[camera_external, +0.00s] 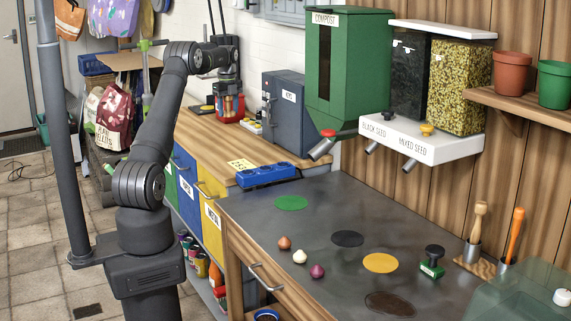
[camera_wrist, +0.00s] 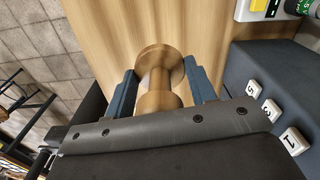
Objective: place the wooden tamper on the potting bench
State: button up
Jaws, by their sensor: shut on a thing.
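The wooden tamper (camera_wrist: 156,78), a pale brown disc with a narrower neck and a rounded end, sits between the two blue-grey fingers of my gripper (camera_wrist: 160,72) in the wrist view. My gripper is shut on it, over a wood-grained surface. Whether the tamper touches that surface I cannot tell. In the external view my gripper (camera_external: 229,92) is at the far end of the wooden counter; the tamper cannot be made out clearly there. The grey-topped bench in front, apparently the potting bench (camera_external: 318,222), is well to the right of my gripper.
A red item (camera_external: 239,111) is close by my gripper. That bench carries coloured discs, small bulbs, a stamp (camera_external: 432,262) and tools at right. The green compost bin (camera_external: 346,75) overhangs it.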

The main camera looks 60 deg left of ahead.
jog(key=shift+d+r+n, duration=0.45)
jog(key=shift+n, duration=0.15)
jog(key=s+d+r+n, duration=0.4)
jog(key=d+n, duration=0.4)
jog(key=n, duration=0.3)
jog(key=s+d+r+n, duration=0.4)
jog(key=d+n, duration=0.4)
jog(key=n, duration=0.4)
jog(key=shift+s+d+r, duration=0.15)
jog(key=shift+d+r, duration=0.15)
jog(key=shift+r, duration=0.25)
jog(key=shift+a, duration=0.1)
jog(key=n, duration=0.1)
send_over(232, 139)
notch_tip(232, 139, down, 10)
jog(key=f, duration=1)
jog(key=shift+d+f, duration=0.25)
jog(key=shift+f, duration=0.05)
